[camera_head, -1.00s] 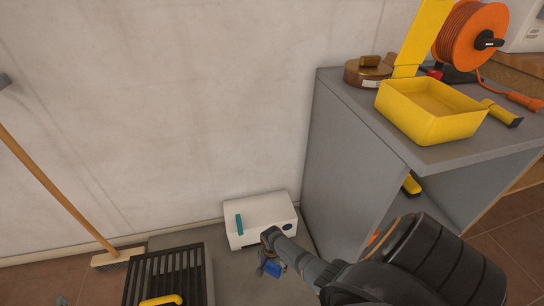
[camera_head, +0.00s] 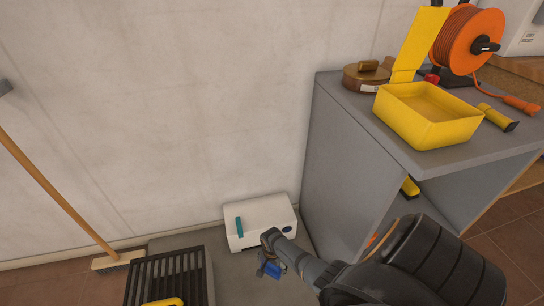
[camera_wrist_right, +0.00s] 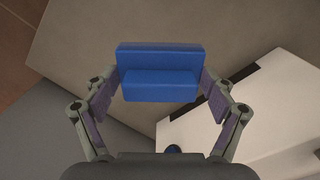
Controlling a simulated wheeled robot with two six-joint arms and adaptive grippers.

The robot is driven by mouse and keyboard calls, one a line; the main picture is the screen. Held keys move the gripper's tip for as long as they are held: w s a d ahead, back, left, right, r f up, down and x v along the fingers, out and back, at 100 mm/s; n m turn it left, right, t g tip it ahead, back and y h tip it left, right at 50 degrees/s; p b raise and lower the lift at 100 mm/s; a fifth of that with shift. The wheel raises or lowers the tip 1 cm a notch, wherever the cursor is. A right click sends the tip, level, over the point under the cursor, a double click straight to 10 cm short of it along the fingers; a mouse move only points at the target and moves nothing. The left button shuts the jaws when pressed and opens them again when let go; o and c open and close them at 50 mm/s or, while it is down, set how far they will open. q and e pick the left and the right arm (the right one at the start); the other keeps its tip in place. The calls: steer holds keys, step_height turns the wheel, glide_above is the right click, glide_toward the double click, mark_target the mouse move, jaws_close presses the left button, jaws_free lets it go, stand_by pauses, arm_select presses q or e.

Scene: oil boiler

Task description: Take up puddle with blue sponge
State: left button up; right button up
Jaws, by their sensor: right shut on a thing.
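My right gripper (camera_head: 268,252) is low in the bottom middle of the head view, in front of the white box. It is shut on the blue sponge (camera_head: 272,270). In the right wrist view the sponge (camera_wrist_right: 160,86) sits between the two fingers of the gripper (camera_wrist_right: 160,92), with a grey floor surface beyond it. I cannot make out a puddle in either view. My left gripper is not in view.
A white box (camera_head: 262,211) with a teal strip stands against the wall. A grey cabinet (camera_head: 345,165) to its right carries a yellow bin (camera_head: 428,131) and an orange cable reel (camera_head: 467,35). A black slatted crate (camera_head: 167,272) and a broom (camera_head: 55,190) are at the left.

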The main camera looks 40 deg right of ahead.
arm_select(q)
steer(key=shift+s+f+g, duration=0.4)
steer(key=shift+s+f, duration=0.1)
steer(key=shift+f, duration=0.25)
arm_select(e)
steer(key=shift+r, duration=0.1)
steer(key=shift+s+a+r+p, duration=0.1)
steer(key=shift+s+a+p, duration=0.25)
steer(key=shift+s+p, duration=0.25)
steer(key=shift+s+a+r+p, duration=0.1)
steer(key=shift+s+a+p, duration=0.2)
steer(key=shift+s+p, duration=0.25)
arm_select(q)
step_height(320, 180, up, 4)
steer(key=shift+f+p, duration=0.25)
steer(key=shift+p, duration=0.4)
arm_select(e)
steer(key=shift+s+a+f, duration=0.1)
steer(key=shift+s+a, duration=0.2)
steer(key=shift+s, duration=0.25)
steer(key=shift+s+a+f, duration=0.1)
steer(key=shift+s+a, duration=0.2)
steer(key=shift+s, duration=0.25)
steer(key=shift+f+b, duration=3.55)
steer(key=shift+f, duration=0.5)
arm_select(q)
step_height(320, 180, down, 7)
arm_select(e)
steer(key=o, duration=1)
steer(key=shift+c, duration=0.2)
